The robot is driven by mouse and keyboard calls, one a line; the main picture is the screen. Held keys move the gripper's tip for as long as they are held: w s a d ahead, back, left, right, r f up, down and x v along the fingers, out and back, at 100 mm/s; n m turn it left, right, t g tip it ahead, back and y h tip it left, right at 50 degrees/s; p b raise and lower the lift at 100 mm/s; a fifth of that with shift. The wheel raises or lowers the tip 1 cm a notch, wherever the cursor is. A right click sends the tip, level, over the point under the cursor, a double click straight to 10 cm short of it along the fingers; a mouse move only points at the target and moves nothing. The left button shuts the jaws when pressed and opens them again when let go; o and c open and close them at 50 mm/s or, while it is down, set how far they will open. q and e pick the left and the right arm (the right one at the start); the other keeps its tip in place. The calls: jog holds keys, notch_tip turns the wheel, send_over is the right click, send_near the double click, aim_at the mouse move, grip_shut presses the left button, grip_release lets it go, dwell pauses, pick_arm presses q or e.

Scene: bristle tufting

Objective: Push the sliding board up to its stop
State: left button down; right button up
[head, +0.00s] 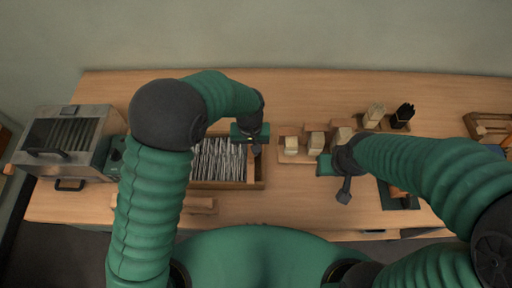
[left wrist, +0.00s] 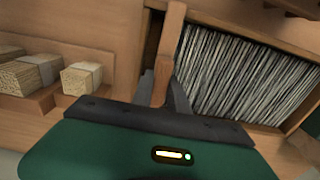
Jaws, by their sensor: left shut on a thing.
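The sliding board (left wrist: 174,28) is a narrow wooden slat standing across the wooden tray (head: 222,186), at the right-hand end of a pack of thin grey metal strips (head: 217,160). In the left wrist view the strips (left wrist: 245,75) lie right beside the board. My left gripper (head: 257,151) is over that end of the tray. Its fingers (left wrist: 166,88) are closed on a reddish-brown upright part of the board. My right gripper (head: 344,192) hangs over the table to the right, away from the tray; its fingers are too small to read.
Bristle bundles (head: 291,145) sit on wooden blocks right of the tray. Cups of light (head: 376,113) and black (head: 404,114) bristles stand behind my right arm. A metal machine (head: 66,140) with a handle stands at the left. The table's back strip is clear.

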pick_arm(q)
jog(key=a+p, duration=0.1)
jog(key=a, duration=1.2)
jog(key=shift+p, duration=0.3)
jog(key=shift+d, duration=0.2)
jog(key=c, duration=1.6)
grip_release()
jog(key=shift+a, duration=0.1)
jog(key=o, duration=0.3)
jog(key=shift+a, duration=0.25)
notch_tip(320, 180, up, 17)
jog(key=shift+f, duration=0.15)
